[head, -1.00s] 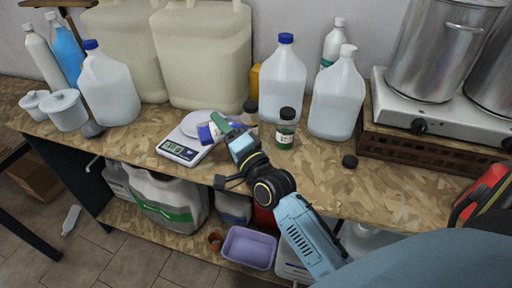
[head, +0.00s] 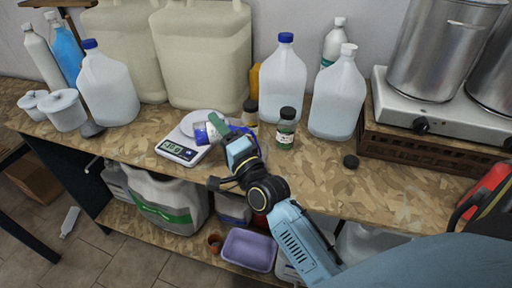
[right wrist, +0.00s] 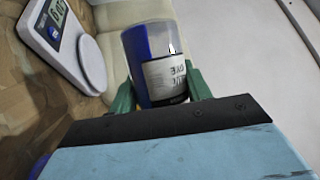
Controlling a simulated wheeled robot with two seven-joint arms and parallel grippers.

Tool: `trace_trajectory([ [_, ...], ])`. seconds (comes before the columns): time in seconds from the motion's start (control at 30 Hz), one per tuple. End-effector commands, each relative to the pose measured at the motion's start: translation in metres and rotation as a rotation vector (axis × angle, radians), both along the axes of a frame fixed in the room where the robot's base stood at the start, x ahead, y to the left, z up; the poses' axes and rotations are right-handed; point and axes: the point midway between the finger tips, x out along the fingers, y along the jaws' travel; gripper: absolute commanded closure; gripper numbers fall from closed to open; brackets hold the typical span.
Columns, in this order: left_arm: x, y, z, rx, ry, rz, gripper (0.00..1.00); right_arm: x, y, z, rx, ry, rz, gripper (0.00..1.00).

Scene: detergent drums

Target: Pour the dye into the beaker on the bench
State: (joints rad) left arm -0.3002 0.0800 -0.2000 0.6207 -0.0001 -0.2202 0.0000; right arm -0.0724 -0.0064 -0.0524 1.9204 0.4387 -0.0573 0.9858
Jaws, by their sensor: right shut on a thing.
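My right gripper (head: 220,130), with green fingers, is shut on a clear bottle of blue dye (head: 203,135) over the bench, in front of the scale. In the right wrist view the dye bottle (right wrist: 155,55) lies between the fingers with its label upside down. Blue liquid lies along its left side and the right side looks clear, so it is tilted. Its mouth is hidden. A blue patch (head: 243,132) shows just right of the gripper; I cannot tell whether it is the beaker's content. The beaker is not clearly seen. My left gripper is out of view.
A white scale (head: 183,150) stands on the bench (head: 310,175) beside the gripper. A green bottle (head: 285,130) and a brown-capped bottle (head: 250,112) stand close on the right. A loose black cap (head: 351,161) lies farther right. Large jugs line the back.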

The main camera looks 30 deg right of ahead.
Motion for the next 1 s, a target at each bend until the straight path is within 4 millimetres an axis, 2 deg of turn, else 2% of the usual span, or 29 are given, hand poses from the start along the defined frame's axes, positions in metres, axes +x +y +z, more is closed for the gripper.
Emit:
trace_trajectory([
  [1.0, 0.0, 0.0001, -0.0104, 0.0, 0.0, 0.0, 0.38, 0.0015, 0.0072, -0.0061, 0.058, -0.022, 0.0, 0.81],
])
